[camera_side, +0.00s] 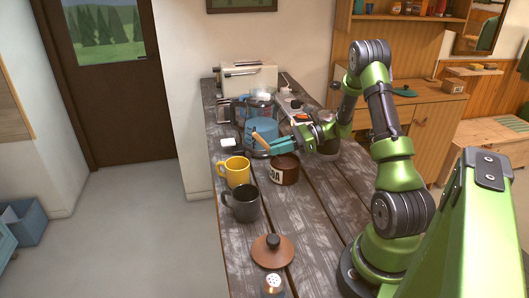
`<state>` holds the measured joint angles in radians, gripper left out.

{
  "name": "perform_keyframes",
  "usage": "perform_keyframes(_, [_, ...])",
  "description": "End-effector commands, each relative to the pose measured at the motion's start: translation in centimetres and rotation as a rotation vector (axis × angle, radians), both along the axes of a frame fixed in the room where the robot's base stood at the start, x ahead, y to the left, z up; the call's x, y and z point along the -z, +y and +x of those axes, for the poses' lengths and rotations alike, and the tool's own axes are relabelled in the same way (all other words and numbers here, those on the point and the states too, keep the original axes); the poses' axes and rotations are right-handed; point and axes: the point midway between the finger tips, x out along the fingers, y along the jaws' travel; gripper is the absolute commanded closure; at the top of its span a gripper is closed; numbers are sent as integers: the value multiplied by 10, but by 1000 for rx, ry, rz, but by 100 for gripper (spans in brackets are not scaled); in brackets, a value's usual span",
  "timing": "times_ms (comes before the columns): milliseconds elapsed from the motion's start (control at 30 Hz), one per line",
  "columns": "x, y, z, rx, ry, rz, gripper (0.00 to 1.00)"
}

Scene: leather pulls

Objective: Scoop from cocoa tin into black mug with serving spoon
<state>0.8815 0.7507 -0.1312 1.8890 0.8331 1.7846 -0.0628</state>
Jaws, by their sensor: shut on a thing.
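The cocoa tin (285,172), brown with a pale label, stands on the wooden table. The black mug (241,204) stands in front of it and to the left, upright with its handle to the left. My gripper (272,148) reaches in from the right, just above and behind the tin. It is shut on the serving spoon, whose light wooden handle (260,139) sticks up to the left of the fingers. The spoon's lower end is hard to make out, so I cannot tell whether it is in the tin.
A yellow mug (236,171) stands close behind the black mug. A brown lid (272,251) with a dark knob and a shaker (273,285) are at the near end. A blue kettle (262,129) and a cream toaster oven (248,78) stand farther back. The table (313,222) right of the mugs is clear.

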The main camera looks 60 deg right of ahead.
Motion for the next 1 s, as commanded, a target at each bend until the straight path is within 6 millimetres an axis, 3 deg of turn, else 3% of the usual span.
perform_keyframes(233, [-5,0,0,-1,-1,-1,100])
perform_keyframes(1000, [-58,0,0,-1,-1,-1,100])
